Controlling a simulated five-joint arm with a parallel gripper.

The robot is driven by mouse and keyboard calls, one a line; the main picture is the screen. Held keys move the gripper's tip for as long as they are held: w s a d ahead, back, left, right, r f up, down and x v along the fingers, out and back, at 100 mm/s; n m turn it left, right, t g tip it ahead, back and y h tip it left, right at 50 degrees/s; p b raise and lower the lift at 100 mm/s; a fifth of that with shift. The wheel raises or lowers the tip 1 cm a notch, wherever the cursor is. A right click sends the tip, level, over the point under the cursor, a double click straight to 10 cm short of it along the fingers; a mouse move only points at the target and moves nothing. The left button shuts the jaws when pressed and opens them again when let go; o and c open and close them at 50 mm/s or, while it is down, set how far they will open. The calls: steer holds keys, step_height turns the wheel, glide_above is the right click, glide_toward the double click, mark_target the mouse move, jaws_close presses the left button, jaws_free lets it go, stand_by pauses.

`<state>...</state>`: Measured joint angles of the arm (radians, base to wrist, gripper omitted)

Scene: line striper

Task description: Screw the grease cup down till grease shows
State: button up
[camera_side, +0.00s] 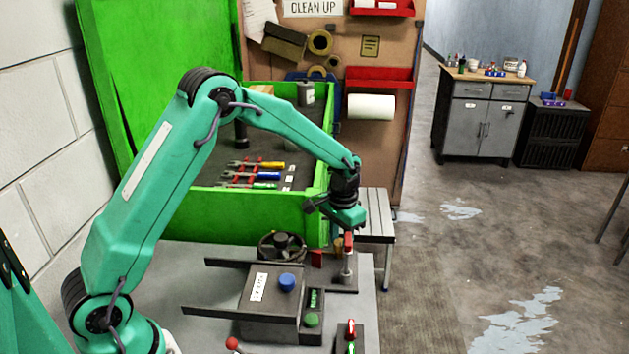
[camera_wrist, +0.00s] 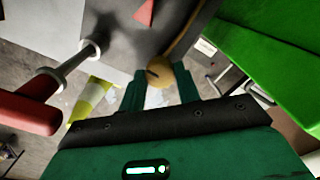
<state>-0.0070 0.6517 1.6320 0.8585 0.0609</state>
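The grease cup looks to be the small brass round piece (camera_side: 338,244) near the right end of the dark machine frame. It also shows in the wrist view (camera_wrist: 182,72), with a dark slot or mark on its face. My gripper (camera_side: 350,220) is above it, pointing down. In the wrist view the two green fingers of my gripper (camera_wrist: 161,86) stand apart with floor showing between them. The cup appears beyond the fingertips, nearer the right finger. I cannot tell whether a finger touches it. I see no grease, and the cup's base is hidden.
A red-handled lever (camera_side: 348,242) stands close beside the cup; its red grip (camera_wrist: 30,108) is large at left in the wrist view. A red triangular piece (camera_side: 317,258) is near. The line striper deck (camera_side: 262,300) carries a blue knob (camera_side: 287,282). A green cabinet (camera_side: 215,218) stands behind.

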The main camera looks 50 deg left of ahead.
mark_target(341, 242)
steer(key=o, duration=0.4)
steer(key=shift+r, duration=3.95)
